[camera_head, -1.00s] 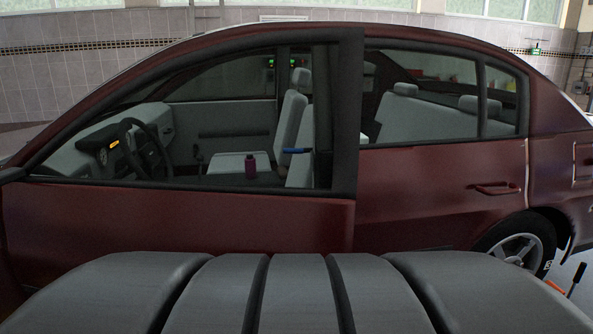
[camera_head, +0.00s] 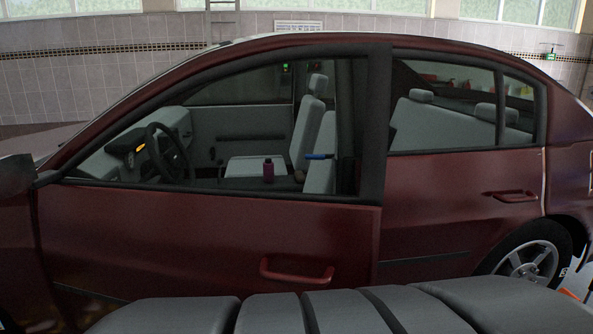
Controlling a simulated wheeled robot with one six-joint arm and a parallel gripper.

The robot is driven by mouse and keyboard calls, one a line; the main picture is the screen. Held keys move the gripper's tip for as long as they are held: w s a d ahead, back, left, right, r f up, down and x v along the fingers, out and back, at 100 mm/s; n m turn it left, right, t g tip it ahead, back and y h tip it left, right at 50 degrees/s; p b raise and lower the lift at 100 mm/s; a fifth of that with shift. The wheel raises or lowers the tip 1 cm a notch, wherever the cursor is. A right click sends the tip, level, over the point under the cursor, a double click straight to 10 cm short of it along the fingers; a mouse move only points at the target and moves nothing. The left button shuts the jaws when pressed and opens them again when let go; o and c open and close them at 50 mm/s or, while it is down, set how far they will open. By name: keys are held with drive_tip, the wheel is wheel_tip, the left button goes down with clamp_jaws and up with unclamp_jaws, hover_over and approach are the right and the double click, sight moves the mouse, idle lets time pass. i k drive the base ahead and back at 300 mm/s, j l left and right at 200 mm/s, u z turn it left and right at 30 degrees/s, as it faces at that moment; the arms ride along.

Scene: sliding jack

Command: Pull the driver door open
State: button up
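The dark red car fills the view, seen from its side. Its driver door (camera_head: 210,235) is the front one, left of centre. The door's rear edge overlaps the rear door, and its window sill steps below the rear sill, so it appears to stand slightly out from the body. I cannot tell how far. The driver door handle (camera_head: 297,272), a red bar, shows low near the door's rear edge. My gripper is not in view. A grey ribbed shape along the bottom edge hides the door's lower part; I cannot tell whether it is part of me.
The rear door handle (camera_head: 511,196) and rear wheel (camera_head: 530,263) are at right. A side mirror (camera_head: 15,175) is at the left edge.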

sight(105, 247)
drive_tip(key=j, duration=0.75)
drive_tip(key=k+j+u, duration=0.1)
drive_tip(key=j, duration=0.65)
